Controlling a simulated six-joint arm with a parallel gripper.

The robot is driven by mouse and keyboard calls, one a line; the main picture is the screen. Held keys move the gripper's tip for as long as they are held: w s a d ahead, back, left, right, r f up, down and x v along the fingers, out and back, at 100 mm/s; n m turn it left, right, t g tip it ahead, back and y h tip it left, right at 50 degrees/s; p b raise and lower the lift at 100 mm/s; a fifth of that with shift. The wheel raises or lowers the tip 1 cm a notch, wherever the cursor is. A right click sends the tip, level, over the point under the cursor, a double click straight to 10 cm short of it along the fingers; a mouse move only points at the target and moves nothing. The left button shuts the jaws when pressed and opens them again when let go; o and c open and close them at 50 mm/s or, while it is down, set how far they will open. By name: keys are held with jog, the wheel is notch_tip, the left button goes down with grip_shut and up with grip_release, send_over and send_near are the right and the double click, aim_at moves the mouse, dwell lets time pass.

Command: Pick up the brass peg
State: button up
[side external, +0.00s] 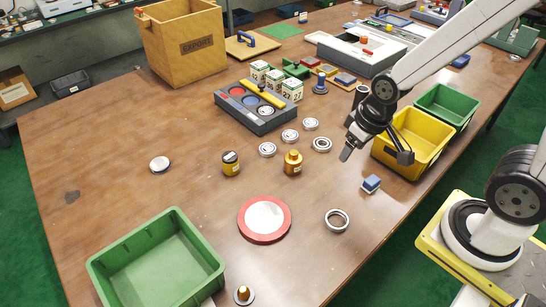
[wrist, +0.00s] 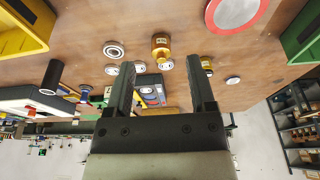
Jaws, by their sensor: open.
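The brass peg (side external: 293,163) stands upright on the brown table near the middle in the side view, a stepped brass piece with a label. In the wrist view the brass peg (wrist: 160,44) shows between and beyond my fingers. My gripper (side external: 376,156) is open and empty, above the table to the right of the peg and apart from it. Its two dark fingers (wrist: 164,62) frame the wrist view. A bearing ring (side external: 321,144) lies right of and behind the peg; another ring (side external: 336,220) lies nearer the camera.
A yellow jar with a dark lid (side external: 231,164) stands left of the peg. Several silver discs (side external: 290,136) lie behind it. A red-rimmed white disc (side external: 265,219), blue block (side external: 371,184), yellow bin (side external: 413,142) and green tray (side external: 157,260) surround the area. The left table is mostly clear.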

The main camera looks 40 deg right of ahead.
jog(key=m+g+y, duration=0.5)
jog(key=m+y, duration=0.8)
jog(key=m, duration=0.3)
send_near(239, 300)
jog(key=shift+s+a+r, duration=0.6)
jog(key=shift+a+r, duration=0.15)
jog(key=shift+r, duration=0.05)
jog(key=shift+w+a+f, duration=0.15)
jog(key=shift+a+f, duration=0.1)
jog(key=shift+f, duration=0.05)
jog(key=shift+w+x, duration=0.2)
jog(key=shift+x, duration=1.05)
jog(key=shift+s+a, duration=0.1)
jog(key=shift+s, duration=0.05)
jog(key=shift+x, duration=2.5)
